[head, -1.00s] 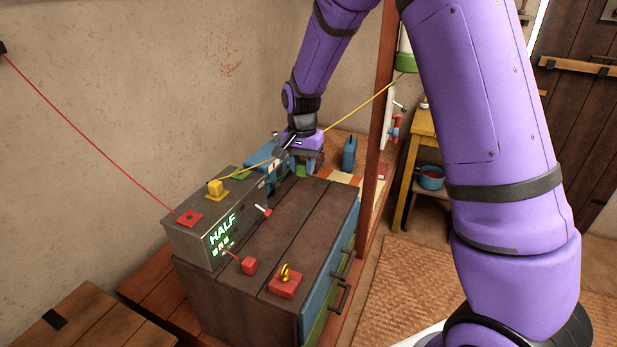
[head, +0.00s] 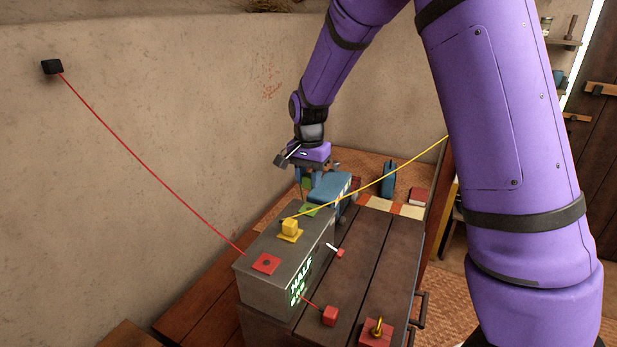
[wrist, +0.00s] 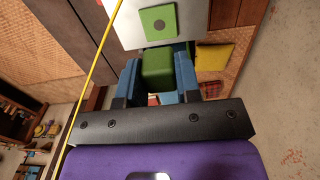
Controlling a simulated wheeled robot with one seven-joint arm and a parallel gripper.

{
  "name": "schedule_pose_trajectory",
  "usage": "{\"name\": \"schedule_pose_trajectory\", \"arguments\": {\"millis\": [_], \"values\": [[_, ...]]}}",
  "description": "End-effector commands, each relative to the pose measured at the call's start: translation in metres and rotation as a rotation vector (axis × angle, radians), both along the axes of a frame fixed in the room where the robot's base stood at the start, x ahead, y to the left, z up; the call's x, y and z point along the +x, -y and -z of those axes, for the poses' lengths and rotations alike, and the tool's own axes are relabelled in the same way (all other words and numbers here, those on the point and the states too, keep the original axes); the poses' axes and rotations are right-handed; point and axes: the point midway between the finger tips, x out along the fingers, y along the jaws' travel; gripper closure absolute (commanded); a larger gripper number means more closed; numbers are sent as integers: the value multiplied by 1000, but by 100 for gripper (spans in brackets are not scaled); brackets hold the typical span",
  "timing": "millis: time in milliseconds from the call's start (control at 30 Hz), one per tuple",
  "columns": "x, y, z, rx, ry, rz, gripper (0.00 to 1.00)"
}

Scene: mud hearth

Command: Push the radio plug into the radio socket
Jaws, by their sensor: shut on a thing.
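A green plug (wrist: 157,68), which I take as the radio plug, is held between the blue fingers of my gripper (wrist: 158,60). In the head view my gripper (head: 308,181) is over the far end of a grey box (head: 268,289). A green socket plate with a dark hole (wrist: 158,22) lies on the box top; it also shows in the head view (head: 309,210). The plug appears apart from the socket, and in the wrist view the hole lies above it. The height of the gap is hard to judge.
A yellow plug (head: 290,227) with a taut yellow cord (head: 385,178) sits on the box, the cord rising right. A red socket (head: 265,263) is at the near end. A red cord (head: 150,167) runs to the wall. A red plug (head: 330,315) lies on the chest.

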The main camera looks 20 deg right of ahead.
Motion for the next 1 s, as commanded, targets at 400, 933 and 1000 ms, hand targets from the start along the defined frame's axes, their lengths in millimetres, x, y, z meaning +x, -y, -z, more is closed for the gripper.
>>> {"name": "schedule_pose_trajectory", "arguments": {"millis": [400,933,1000], "values": [[0,0,15,0,-1,0,90],[0,0,54,0,0,-1,90],[0,0,56,0,0,-1,90]]}}
